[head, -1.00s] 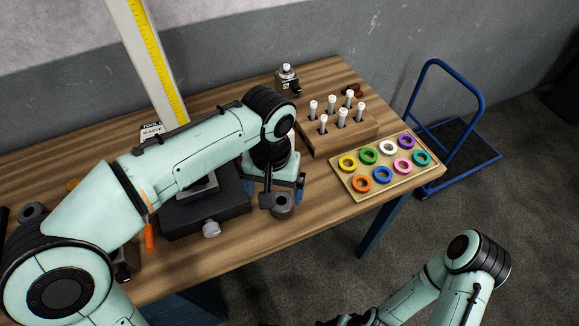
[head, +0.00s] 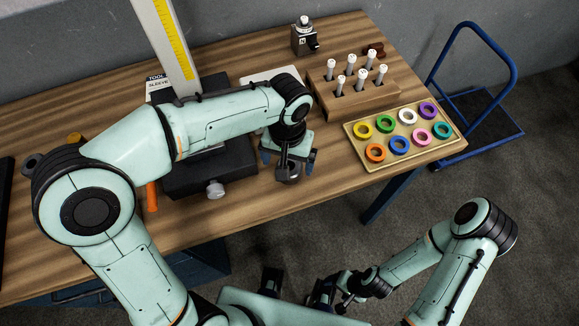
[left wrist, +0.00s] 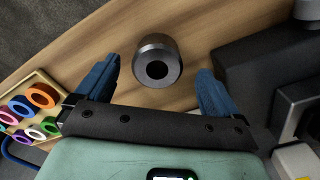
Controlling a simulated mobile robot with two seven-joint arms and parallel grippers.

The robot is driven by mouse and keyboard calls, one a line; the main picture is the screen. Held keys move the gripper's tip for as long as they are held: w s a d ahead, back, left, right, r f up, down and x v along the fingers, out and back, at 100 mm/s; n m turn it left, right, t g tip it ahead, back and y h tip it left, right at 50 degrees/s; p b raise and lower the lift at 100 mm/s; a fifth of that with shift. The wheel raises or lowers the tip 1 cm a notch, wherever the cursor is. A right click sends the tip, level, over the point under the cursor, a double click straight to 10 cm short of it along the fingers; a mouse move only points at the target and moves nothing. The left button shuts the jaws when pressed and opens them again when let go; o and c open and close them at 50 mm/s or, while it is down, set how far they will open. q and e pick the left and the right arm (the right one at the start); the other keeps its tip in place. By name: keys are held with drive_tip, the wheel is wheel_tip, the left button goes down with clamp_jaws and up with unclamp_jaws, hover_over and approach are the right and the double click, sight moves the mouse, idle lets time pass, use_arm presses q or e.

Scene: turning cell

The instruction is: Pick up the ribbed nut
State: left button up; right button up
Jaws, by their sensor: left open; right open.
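The ribbed nut (head: 290,179), a dark grey round piece with a central hole, stands on the wooden bench near its front edge. In the left wrist view the nut (left wrist: 169,71) lies between the lines of the two blue fingers, slightly beyond their tips, with clear gaps on both sides. My left gripper (head: 287,165) is open and empty above the nut, partly covering it in the head view. Its fingers (left wrist: 158,80) show well apart in the left wrist view. My right gripper (head: 322,292) is open, low in front of the bench, partly hidden by my own body.
A tan tray (head: 352,134) of coloured rings stands right of the nut. Behind it is a wooden block (head: 383,100) with several white-topped pins. A black fixture (head: 236,178) stands close left of the nut. A blue cart (head: 490,140) is beyond the bench's right end.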

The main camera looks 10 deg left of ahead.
use_arm(q)
drive_tip(key=f, duration=0.4)
drive_tip(key=shift+s+d, duration=0.15)
drive_tip(key=shift+s, duration=0.05)
drive_tip(key=shift+r, duration=0.1)
drive_tip(key=c, duration=1.3)
drive_tip(key=shift+o, duration=0.2)
wheel_tip(320, 180, up, 19)
drive_tip(key=p, duration=0.3)
drive_tip(key=a, duration=0.7)
drive_tip(key=a+r, duration=0.1)
drive_tip(key=a, duration=0.6)
drive_tip(key=a+r+p, duration=0.1)
drive_tip(key=a, duration=0.6)
drive_tip(key=shift+w+a, duration=0.25)
drive_tip(key=shift+w, duration=0.15)
drive_tip(key=shift+s+a, duration=0.1)
drive_tip(key=shift+a, duration=0.2)
drive_tip(key=shift+f, duration=0.15)
use_arm(e)
drive_tip(key=w+r, duration=0.1)
drive_tip(key=r, duration=0.1)
drive_tip(key=w+r, duration=0.1)
drive_tip(key=r, duration=0.1)
drive_tip(key=shift+w+r, duration=0.1)
drive_tip(key=shift+w, duration=0.05)
